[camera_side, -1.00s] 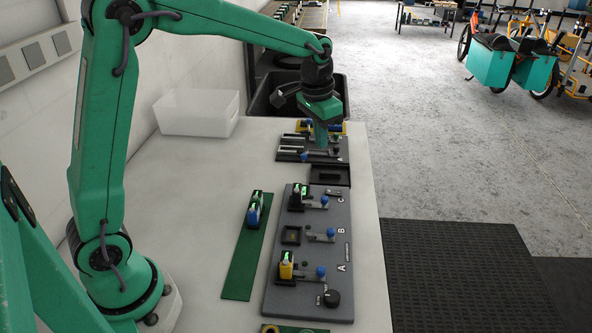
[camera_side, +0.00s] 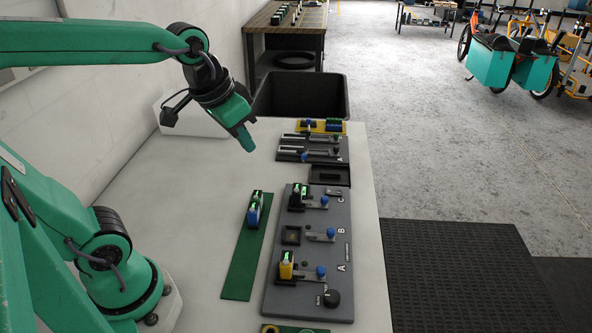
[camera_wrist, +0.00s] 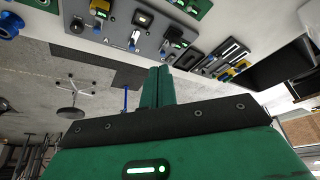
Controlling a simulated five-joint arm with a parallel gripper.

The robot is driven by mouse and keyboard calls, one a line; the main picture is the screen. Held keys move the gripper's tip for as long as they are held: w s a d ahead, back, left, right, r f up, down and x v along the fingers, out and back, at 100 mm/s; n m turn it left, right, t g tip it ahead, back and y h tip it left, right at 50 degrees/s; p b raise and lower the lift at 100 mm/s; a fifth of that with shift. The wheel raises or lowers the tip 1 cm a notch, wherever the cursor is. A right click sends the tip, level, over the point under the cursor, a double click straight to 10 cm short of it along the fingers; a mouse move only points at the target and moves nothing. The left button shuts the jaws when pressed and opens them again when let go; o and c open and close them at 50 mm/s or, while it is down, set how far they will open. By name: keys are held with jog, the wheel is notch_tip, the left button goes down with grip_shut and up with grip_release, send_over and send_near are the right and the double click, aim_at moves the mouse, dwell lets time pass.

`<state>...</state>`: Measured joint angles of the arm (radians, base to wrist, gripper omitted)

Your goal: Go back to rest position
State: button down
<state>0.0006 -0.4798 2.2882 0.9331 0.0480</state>
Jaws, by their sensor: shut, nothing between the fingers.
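My gripper (camera_side: 248,143) is in the air above the back part of the white table in the side view. It points down and to the right, with nothing in it. In the wrist view my gripper (camera_wrist: 158,72) shows its two green fingers shut together. The grey board (camera_side: 338,251) marked A, B and C lies on the table in front of it. Yellow, blue and dark blocks sit on this board, and the square recess at B (camera_side: 291,235) looks empty. The board also shows in the wrist view (camera_wrist: 160,35).
A green strip (camera_side: 239,268) with a blue block (camera_side: 254,212) lies left of the board. A smaller grey fixture (camera_side: 290,155) and a yellow rack (camera_side: 338,127) are at the back. A black bin (camera_side: 300,97) stands behind the table.

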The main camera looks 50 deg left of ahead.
jog(key=s+f+t, duration=0.1)
jog(key=s+f, duration=0.1)
jog(key=s, duration=0.4)
jog(key=shift+n, duration=0.3)
dwell(0.8)
